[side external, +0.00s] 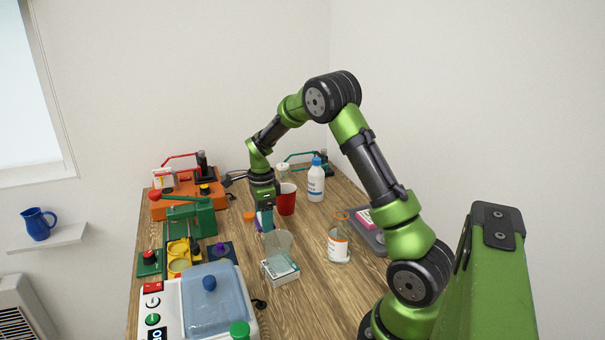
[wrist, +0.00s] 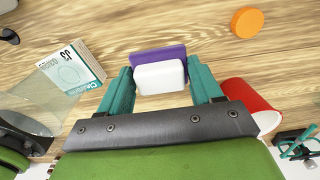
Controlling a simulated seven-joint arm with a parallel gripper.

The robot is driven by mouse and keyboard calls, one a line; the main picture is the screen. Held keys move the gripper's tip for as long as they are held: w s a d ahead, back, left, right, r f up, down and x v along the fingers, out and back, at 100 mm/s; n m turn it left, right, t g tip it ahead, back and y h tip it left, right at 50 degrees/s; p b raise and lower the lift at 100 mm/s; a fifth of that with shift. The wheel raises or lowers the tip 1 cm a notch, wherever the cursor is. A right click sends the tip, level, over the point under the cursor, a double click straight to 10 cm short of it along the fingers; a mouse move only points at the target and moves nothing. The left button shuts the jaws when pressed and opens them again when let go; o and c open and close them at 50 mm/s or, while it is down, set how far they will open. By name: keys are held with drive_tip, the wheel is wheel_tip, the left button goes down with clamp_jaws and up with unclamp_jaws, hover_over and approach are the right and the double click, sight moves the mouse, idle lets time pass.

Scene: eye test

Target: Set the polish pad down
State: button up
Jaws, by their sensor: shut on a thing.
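The polish pad (wrist: 158,55), a purple and white block, sits between the teal fingers of my gripper (wrist: 160,78) in the wrist view. My gripper is shut on it, one finger on each side. In the side view my gripper (side external: 264,222) points down over the middle of the wooden table, and a small purple part of the pad (side external: 257,222) shows at its fingers. I cannot tell whether the pad touches the table.
A red cup (side external: 287,203) and an orange disc (side external: 249,216) are close to my gripper. A clear beaker (side external: 278,244) and a small box (side external: 281,269) stand in front. A white bottle (side external: 316,183) is behind. Bare wood (wrist: 125,25) shows beyond the pad.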

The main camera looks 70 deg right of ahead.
drive_tip(key=shift+f, duration=2.5)
drive_tip(key=o, duration=1)
drive_tip(key=shift+f, duration=0.1)
